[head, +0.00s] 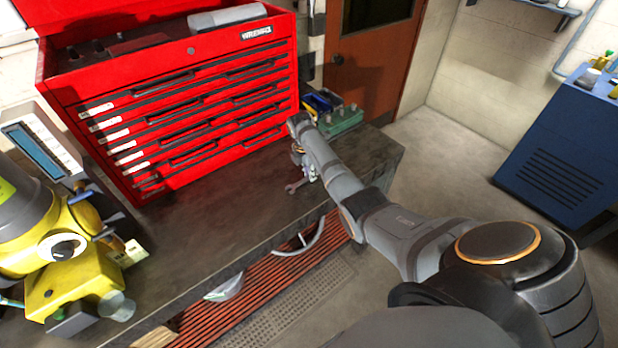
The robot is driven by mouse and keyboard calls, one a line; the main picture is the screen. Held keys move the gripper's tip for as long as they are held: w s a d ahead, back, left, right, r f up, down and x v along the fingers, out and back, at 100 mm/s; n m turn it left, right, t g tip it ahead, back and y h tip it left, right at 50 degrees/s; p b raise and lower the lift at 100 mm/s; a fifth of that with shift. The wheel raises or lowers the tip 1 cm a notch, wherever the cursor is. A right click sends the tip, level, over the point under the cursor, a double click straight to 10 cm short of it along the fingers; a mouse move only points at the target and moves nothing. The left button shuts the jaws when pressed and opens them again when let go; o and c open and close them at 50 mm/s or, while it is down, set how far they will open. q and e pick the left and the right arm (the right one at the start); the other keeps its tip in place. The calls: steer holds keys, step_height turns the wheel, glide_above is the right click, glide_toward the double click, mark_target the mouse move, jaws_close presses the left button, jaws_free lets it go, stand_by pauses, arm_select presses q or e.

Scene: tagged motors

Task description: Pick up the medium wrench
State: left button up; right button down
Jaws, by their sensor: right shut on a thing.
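A small grey wrench (292,187) shows in the head view near the right end of the dark workbench. Its open jaw end sticks out to the left of my right gripper (305,172). My right gripper is shut on this wrench, just above or at the bench top; I cannot tell if the wrench touches the bench. The rest of the wrench is hidden by the gripper and arm, and its size is hard to judge. No other wrench is clear to see. My left gripper is not in view.
A red tool chest (180,110) stands behind on the workbench (215,215). A green holder (341,120) sits beyond my right arm. A yellow machine (75,250) stands at the left. A blue cabinet (560,150) is at the far right. The bench's middle is clear.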

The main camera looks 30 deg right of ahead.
steer(key=shift+w+r, duration=0.1)
steer(key=shift+r, duration=0.2)
step_height(320, 180, up, 3)
steer(key=shift+f+b, duration=0.15)
steer(key=shift+b, duration=0.6)
steer(key=s+a+r+p, duration=0.9)
steer(key=s, duration=0.1)
steer(key=shift+s+r, duration=0.35)
steer(key=shift+s, duration=0.05)
